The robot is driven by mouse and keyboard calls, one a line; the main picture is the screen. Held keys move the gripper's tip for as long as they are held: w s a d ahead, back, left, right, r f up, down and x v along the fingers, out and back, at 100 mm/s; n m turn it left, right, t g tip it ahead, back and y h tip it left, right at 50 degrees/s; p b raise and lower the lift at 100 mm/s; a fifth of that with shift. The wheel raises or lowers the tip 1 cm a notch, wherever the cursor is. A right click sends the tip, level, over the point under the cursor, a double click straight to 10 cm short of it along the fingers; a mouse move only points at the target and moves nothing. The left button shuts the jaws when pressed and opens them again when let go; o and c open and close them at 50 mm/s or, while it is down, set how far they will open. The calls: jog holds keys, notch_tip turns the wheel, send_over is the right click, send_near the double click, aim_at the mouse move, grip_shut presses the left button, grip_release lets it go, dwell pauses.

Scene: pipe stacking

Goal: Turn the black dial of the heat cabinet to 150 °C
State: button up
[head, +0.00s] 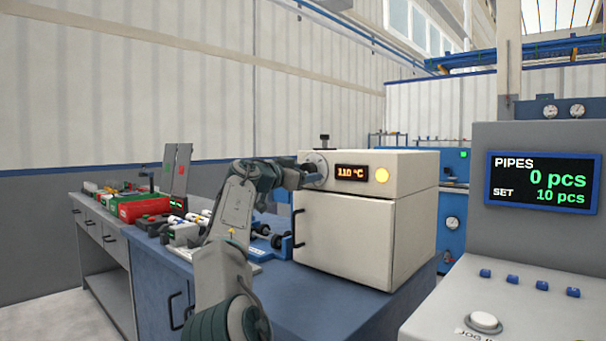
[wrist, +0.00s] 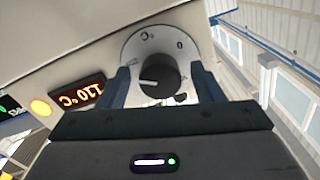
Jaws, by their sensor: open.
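The heat cabinet (head: 345,235) is a cream box on the blue bench, with its door closed. Its display (head: 351,172) reads 110 °C; the same display (wrist: 82,93) shows upside down in the wrist view. The black dial (wrist: 159,76) sits on a round pale scale plate (wrist: 130,50), with a white pointer mark toward the left in the wrist view. My gripper (wrist: 163,82) is open, with one blue-grey finger on each side of the dial. I cannot tell whether the fingers touch it. In the head view my gripper (head: 302,172) is at the cabinet's upper left front, hiding the dial.
A round yellow light (head: 382,175) is right of the display. Red and green bins (head: 140,206) and several pipe parts lie on the bench left of the cabinet. A grey console (head: 535,250) with a PIPES screen (head: 541,183) stands at the right.

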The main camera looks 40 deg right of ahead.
jog(key=s+a+b, duration=0.1)
jog(key=a+b, duration=0.2)
jog(key=a, duration=1)
jog(key=shift+a+b, duration=0.35)
jog(key=shift+a, duration=0.05)
jog(key=shift+s+d, duration=0.1)
jog(key=shift+s, duration=0.05)
